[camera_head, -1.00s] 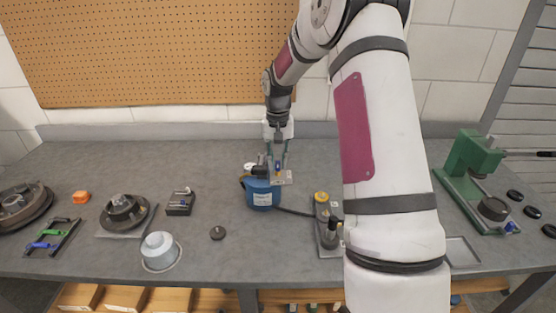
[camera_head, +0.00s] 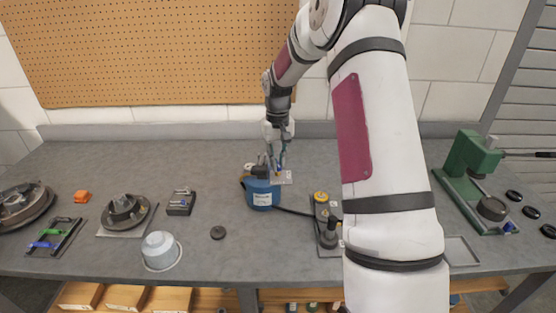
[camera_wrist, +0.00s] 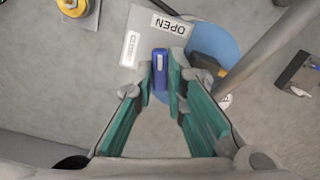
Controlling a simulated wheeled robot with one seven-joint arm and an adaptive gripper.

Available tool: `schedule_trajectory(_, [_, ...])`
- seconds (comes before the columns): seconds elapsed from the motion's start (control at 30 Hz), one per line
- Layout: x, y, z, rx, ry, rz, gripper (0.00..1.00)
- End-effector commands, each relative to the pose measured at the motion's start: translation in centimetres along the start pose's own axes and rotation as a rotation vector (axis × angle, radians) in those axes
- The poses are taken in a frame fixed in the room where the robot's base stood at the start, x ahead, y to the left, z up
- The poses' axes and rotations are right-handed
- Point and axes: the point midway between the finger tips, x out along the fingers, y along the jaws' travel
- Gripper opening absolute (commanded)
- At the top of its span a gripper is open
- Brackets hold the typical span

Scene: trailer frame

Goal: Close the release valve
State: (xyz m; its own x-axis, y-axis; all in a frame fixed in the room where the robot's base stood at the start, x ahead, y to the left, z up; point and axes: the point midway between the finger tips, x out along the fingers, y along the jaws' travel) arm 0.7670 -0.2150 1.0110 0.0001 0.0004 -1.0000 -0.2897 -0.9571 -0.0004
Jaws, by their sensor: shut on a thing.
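The blue tank (camera_head: 262,194) stands on the grey workbench near its middle; its top also shows in the wrist view (camera_wrist: 222,42). A pale label plate (camera_head: 283,178) sits by its top; in the wrist view the plate (camera_wrist: 143,25) reads OPEN, and a second small label on it is unreadable. The release valve's blue lever (camera_wrist: 160,68) lies beside this plate, lengthwise between my fingertips. My gripper (camera_wrist: 162,82) is shut on the lever, with teal fingers on both sides. In the head view my gripper (camera_head: 277,165) is above the tank, and the lever is mostly hidden.
A dark hose runs right from the tank to a plate with a yellow knob (camera_head: 321,197). A green press (camera_head: 470,170) stands right. A grey rod (camera_wrist: 265,50) crosses the wrist view.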

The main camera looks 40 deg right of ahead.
Motion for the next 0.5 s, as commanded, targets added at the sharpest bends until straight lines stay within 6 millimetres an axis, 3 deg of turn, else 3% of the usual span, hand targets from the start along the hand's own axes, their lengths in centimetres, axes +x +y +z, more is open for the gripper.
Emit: schedule_trajectory(0.5, [-0.09, 0.02, 0.04, -0.493, 0.0, 0.0, 0.0])
